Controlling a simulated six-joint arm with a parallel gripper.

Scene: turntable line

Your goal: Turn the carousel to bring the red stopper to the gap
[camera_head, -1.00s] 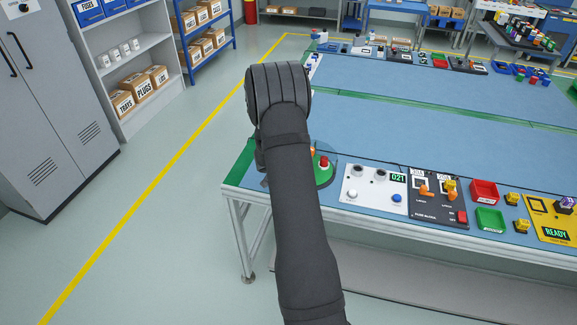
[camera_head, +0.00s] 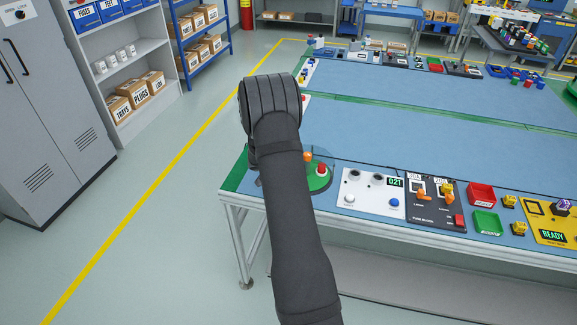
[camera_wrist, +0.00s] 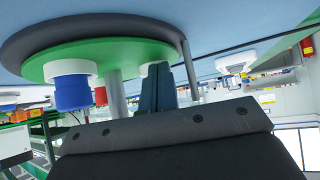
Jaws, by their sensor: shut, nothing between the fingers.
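The green carousel (camera_head: 318,184) stands at the table's near left corner, partly hidden by my arm. A red stopper (camera_head: 321,168) and an orange one (camera_head: 308,156) show on it. In the wrist view the carousel (camera_wrist: 120,55) appears upside down, with a dark ring around it. A blue stopper (camera_wrist: 72,92) sits in a white holder, and a red stopper (camera_wrist: 100,96) shows partly behind it. My gripper (camera_wrist: 164,78) is shut and empty, its fingers at the carousel beside a grey post. Contact is unclear. In the head view my arm hides the fingers. I cannot make out the gap.
Right of the carousel is a white panel (camera_head: 355,200) with buttons, then a dark fuse panel (camera_head: 425,215). A red bin (camera_head: 481,194) and a green bin (camera_head: 487,222) stand farther right. The table's blue middle (camera_head: 400,130) is clear.

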